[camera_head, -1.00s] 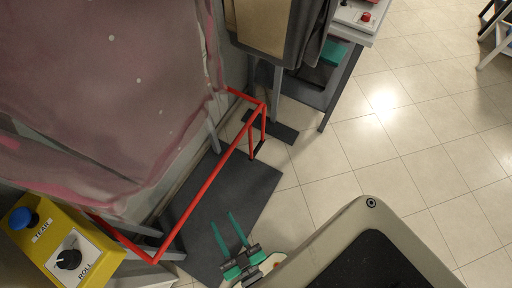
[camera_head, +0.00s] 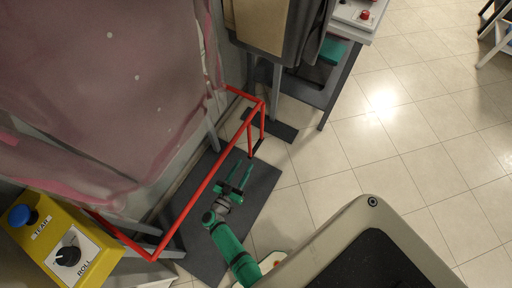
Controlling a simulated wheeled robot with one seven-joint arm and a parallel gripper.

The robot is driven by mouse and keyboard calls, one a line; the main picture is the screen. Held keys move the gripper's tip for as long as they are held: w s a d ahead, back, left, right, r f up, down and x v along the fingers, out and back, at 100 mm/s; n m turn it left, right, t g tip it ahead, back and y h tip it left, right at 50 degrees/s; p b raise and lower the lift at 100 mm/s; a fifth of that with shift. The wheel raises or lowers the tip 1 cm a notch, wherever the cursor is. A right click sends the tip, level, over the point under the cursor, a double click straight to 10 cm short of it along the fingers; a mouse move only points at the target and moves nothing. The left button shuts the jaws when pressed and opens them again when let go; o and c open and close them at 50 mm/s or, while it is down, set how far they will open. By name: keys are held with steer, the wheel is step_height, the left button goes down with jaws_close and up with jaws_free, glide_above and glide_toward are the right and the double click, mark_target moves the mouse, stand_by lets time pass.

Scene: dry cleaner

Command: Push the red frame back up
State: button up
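The red frame (camera_head: 207,181) is a tubular bar that juts out low in front of the machine at the left. Its long front bar runs slantwise from lower left to upper right, with side bars going back to the machine. My gripper (camera_head: 246,165) has its two green fingers spread apart and pointing up the picture. It is close to the right of the front bar, over the dark mat. No object shows between the fingers. I cannot tell whether the gripper touches the frame or at what height it is.
A yellow control box (camera_head: 49,240) with a blue TEAR button and a black ROLL knob is at the lower left. A dark mat (camera_head: 262,186) lies below the frame. A grey table (camera_head: 340,88) stands at the top. The tiled floor (camera_head: 400,150) at the right is clear.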

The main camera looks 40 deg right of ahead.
steer(key=d, duration=0.1)
glide_toward(261, 140)
steer(key=shift+g, duration=0.4)
steer(key=x, duration=0.6)
steer(key=shift+w+a+f, duration=0.1)
steer(key=shift+w+f, duration=0.25)
steer(key=shift+f, duration=0.05)
jaws_close()
